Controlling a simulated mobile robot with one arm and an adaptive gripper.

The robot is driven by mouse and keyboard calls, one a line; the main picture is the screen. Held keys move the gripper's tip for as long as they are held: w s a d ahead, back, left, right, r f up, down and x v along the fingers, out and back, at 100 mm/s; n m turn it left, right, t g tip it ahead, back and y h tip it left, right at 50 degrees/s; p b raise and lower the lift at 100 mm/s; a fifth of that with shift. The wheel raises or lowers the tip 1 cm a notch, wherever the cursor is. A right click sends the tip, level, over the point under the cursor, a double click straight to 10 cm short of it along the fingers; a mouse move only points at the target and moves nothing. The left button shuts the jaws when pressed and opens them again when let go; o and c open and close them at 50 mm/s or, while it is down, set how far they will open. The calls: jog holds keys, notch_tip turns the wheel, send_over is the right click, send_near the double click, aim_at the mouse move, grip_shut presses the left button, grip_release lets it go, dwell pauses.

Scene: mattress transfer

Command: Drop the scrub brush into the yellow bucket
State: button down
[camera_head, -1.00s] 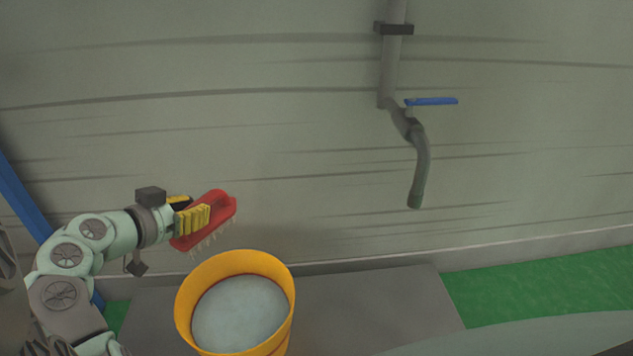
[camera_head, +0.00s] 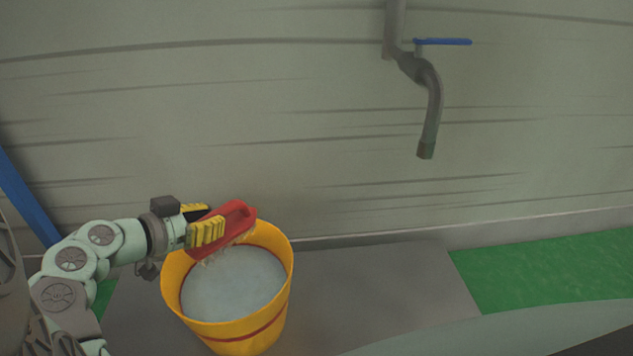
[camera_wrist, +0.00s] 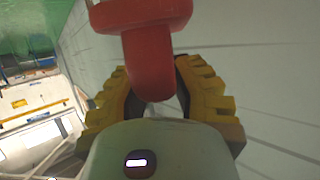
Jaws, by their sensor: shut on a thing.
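The scrub brush (camera_head: 234,221) is red with pale bristles facing down. My gripper (camera_head: 208,226) has yellow ribbed fingers and is shut on the brush. In the wrist view the red brush (camera_wrist: 150,62) sits between the yellow fingers (camera_wrist: 165,95). The yellow bucket (camera_head: 237,334) stands upright on a grey slab and holds pale, greyish water (camera_head: 233,285). In the head view the brush appears over the back part of the bucket's opening, near its rear rim. Its exact height above the water is hard to tell.
A grey tap pipe with a blue lever (camera_head: 443,42) is on the wall, right of and above the bucket. The grey slab (camera_head: 385,290) is clear to the bucket's right. Green floor (camera_head: 550,268) lies farther right. A blue bar (camera_head: 24,200) leans at the left.

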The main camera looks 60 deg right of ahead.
jog(key=shift+f+b, duration=0.3)
jog(key=shift+f, duration=0.55)
jog(key=c, duration=0.8)
grip_release()
jog(key=v, duration=1.2)
